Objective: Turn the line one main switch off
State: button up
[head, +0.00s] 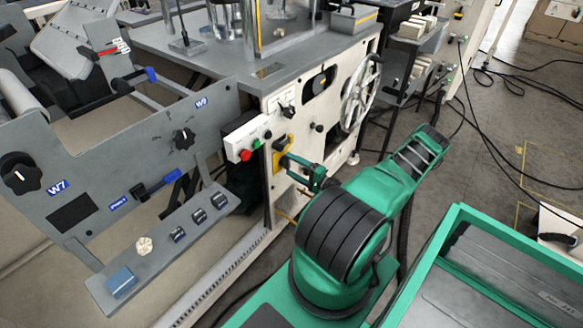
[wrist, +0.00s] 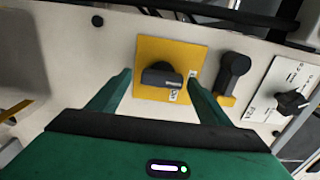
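A black rotary switch (wrist: 162,79) sits on a square yellow plate (wrist: 150,57) on the cream machine panel. Its handle lies nearly level in the wrist view. In the head view the yellow plate (head: 282,146) shows partly, below the panel's upper knob. My gripper (wrist: 160,78) is open, with one green finger on each side of the switch and a visible gap to the handle. In the head view my gripper (head: 297,169) is at the panel front; whether it touches is hidden.
A black knob (wrist: 234,66) stands close right of the yellow plate, then a white plate with another knob (wrist: 293,103). In the head view a red-and-green button box (head: 247,137) is left of the gripper and a handwheel (head: 361,93) right.

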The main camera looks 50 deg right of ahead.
jog(key=shift+s, duration=0.1)
jog(key=s, duration=1)
jog(key=shift+s+d, duration=0.25)
jog(key=shift+d, duration=0.2)
jog(key=w+a+r+n+g+y, duration=0.1)
jog(key=a+r+n+g+y, duration=0.1)
jog(key=a+r+n+g, duration=0.55)
jog(key=a+r+n+g+y, duration=0.2)
jog(key=a+r+n+g, duration=0.2)
jog(key=a+r+g, duration=0.5)
jog(key=s+a+r+h, duration=0.2)
jog(key=s+a+r, duration=0.2)
jog(key=s+r, duration=0.4)
jog(key=s+a+r+g+h, duration=0.1)
jog(key=s+a+r+h, duration=0.2)
jog(key=s+r, duration=0.6)
notch_tip(320, 180, up, 7)
jog(key=shift+a+f+m, duration=0.15)
jog(key=shift+a+m, duration=0.3)
jog(key=shift+a, duration=0.8)
